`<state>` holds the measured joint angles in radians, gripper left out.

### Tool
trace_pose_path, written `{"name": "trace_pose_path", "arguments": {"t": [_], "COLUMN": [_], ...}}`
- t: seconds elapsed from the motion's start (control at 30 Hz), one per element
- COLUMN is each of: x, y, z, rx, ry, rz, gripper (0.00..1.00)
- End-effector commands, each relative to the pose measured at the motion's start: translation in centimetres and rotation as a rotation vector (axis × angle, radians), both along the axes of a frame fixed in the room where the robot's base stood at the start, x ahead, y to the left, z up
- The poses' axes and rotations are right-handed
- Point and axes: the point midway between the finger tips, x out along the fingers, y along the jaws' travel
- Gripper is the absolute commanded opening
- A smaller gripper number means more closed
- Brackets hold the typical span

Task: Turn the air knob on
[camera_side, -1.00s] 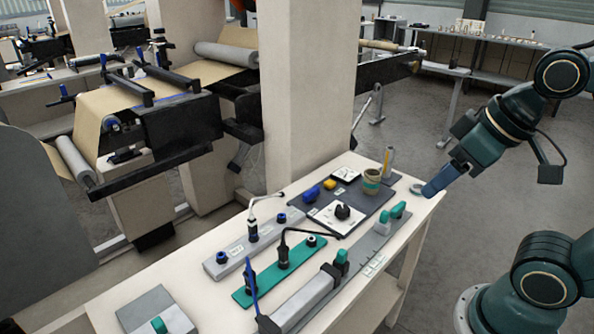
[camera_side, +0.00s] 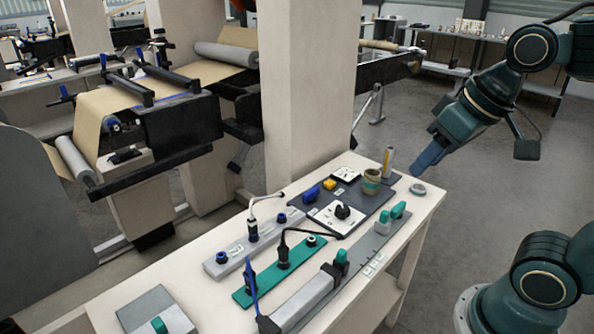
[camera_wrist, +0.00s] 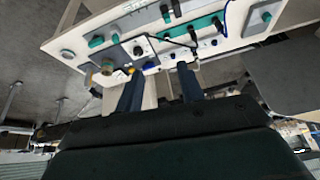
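A black rotary knob (camera_side: 343,211) stands on a white marked plate on a dark panel. Its label is too small to read, so I cannot tell if it is the air knob. The same knob shows in the wrist view (camera_wrist: 138,50). My gripper (camera_side: 420,168) is in the air above the right end of the bench, right of the knob and apart from it. In the wrist view my two blue fingers (camera_wrist: 160,88) are spread apart with nothing between them.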

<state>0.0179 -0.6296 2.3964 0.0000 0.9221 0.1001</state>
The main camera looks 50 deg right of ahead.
Motion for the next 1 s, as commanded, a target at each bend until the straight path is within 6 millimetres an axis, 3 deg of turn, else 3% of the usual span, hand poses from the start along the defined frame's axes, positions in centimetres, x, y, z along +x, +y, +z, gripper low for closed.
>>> {"name": "trace_pose_path", "arguments": {"t": [0.5,0.77,1.0], "x": [10.6,16.2,21.2], "y": [-2.1,-3.6,-5.3], "z": [2.2,1.5,-0.3], "rx": [0.125,0.179,0.222], "ry": [0.118,0.171,0.219], "rz": [-0.349,-0.534,-0.705], "gripper": [0.38,0.38,0.38]}}
